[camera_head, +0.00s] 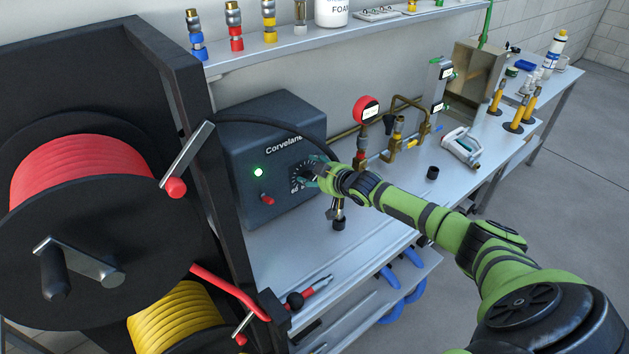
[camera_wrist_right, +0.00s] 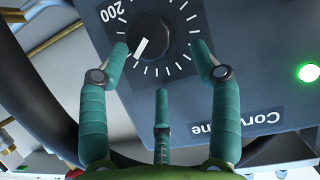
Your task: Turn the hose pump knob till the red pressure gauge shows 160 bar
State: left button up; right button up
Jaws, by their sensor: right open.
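The hose pump is a dark box (camera_head: 275,150) labelled "Corvelane" on the bench, with a lit green light. Its black knob (camera_wrist_right: 150,38) has a white pointer line and a dial of white ticks; "200" is printed near it. In the wrist view the pointer aims to the lower left. My right gripper (camera_head: 312,178) is at the dial in the head view. In the wrist view its teal fingers (camera_wrist_right: 160,50) are spread, with tips on either side of the knob and visible gaps. The red pressure gauge (camera_head: 366,110) stands behind on the pipework; its reading is too small to tell.
A hose reel with red hose (camera_head: 75,170) and a black frame (camera_head: 190,130) stands left of the pump. A red toggle (camera_head: 267,198) is on the pump's front. Brass pipework (camera_head: 405,125) stands right of the pump. The bench front (camera_head: 300,235) is mostly bare.

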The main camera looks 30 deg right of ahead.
notch_tip(320, 180, up, 7)
jog(key=shift+f, duration=0.15)
jog(key=shift+s+f, duration=0.1)
dwell(0.5)
